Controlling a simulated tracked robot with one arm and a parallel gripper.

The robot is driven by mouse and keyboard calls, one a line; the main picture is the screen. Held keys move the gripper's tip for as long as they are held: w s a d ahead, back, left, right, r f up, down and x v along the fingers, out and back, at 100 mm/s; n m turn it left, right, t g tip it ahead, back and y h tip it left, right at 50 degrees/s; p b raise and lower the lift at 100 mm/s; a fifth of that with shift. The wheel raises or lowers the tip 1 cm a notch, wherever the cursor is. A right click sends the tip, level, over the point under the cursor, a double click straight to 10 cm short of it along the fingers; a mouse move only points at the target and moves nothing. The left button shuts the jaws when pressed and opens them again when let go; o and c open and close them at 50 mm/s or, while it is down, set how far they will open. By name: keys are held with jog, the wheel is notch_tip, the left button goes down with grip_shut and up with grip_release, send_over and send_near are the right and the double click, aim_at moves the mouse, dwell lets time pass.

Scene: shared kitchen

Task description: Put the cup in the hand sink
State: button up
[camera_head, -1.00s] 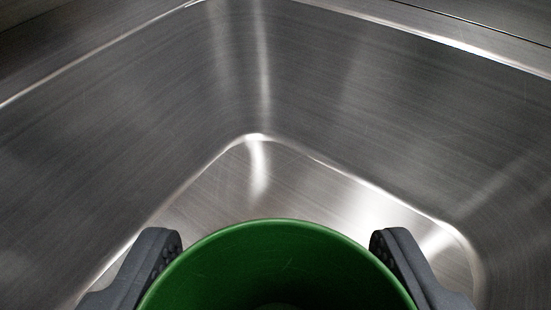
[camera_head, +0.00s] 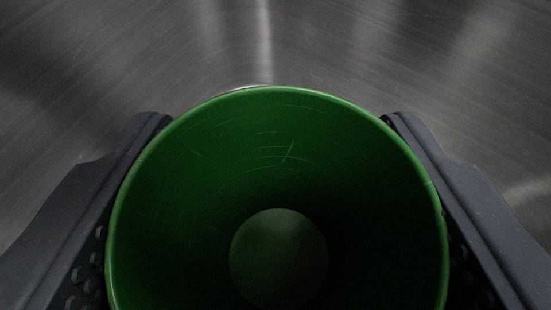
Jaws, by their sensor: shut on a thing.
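The green cup (camera_head: 275,150) fills the lower middle of the view, seen from above into its open mouth, with its round bottom visible inside. My gripper (camera_head: 276,125) is shut on the cup, with one dark grey finger against each side. The brushed steel hand sink (camera_head: 330,40) surrounds the cup; its walls fill the background. The cup is inside the basin. The cup hides the sink floor, so I cannot tell whether its base touches it.
The steel walls (camera_head: 100,60) rise close behind and to both sides of the cup. The basin's rim is out of view. No other objects show.

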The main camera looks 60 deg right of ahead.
jog(key=shift+f+b, duration=0.55)
jog(key=shift+b, duration=0.3)
jog(key=o, duration=1)
jog(key=shift+r, duration=0.15)
jog(key=r+p, duration=0.1)
jog(key=p, duration=0.1)
jog(key=shift+r+p, duration=0.25)
jog(key=shift+p, duration=0.1)
jog(key=v, duration=0.7)
jog(key=shift+s+a+f+p, duration=0.15)
jog(key=shift+a+p, duration=0.05)
jog(key=shift+p, duration=0.15)
